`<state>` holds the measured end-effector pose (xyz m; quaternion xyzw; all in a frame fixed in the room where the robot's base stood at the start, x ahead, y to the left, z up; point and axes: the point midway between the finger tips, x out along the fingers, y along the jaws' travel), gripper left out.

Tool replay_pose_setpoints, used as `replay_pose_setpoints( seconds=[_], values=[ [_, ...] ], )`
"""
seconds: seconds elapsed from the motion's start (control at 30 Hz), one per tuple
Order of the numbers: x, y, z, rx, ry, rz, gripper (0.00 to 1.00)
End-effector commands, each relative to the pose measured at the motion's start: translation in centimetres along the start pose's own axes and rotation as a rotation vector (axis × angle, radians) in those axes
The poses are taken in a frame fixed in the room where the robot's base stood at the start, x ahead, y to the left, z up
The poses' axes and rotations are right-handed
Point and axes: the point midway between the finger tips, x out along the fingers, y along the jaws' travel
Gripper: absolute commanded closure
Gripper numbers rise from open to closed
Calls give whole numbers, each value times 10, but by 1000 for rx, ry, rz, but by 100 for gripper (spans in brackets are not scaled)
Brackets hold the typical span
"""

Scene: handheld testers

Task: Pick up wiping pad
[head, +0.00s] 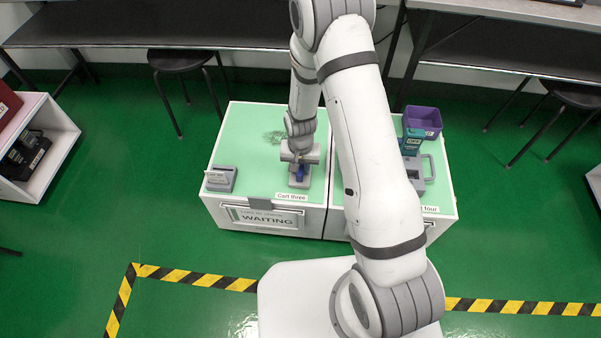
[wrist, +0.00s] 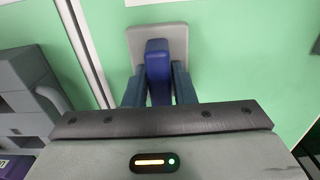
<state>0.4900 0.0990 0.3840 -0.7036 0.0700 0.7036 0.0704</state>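The wiping pad (wrist: 158,62) has a grey flat base and a blue upright handle. In the head view the wiping pad (head: 299,179) is at the front right part of the green top of cart three (head: 245,150). My gripper (wrist: 159,84) points at it, with one dark blue finger on each side of the handle. Both fingertips look flush against the handle. In the head view my gripper (head: 300,160) is right above the pad and hides part of it. I cannot tell if the base touches the cart top.
A small grey device (head: 220,178) stands at cart three's front left. On the neighbouring cart are a grey handled case (head: 416,176), a teal item (head: 412,140) and a purple bin (head: 423,121). Cart three's middle is clear.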

Motion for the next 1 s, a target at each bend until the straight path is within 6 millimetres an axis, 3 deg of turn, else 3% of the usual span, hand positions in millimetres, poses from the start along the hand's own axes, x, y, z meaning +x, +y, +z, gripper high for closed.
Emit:
replay_pose_setpoints(
  seconds=[0.27, 0.57, 0.67, 1.0],
  values=[
    [0, 0, 0, 0, 0, 0, 100],
    [-3, 0, 0, 0, 1, 0, 100],
    [-14, 0, 0, 0, 1, 0, 100],
    [-80, 0, 0, 0, 2, -1, 100]
  ],
)
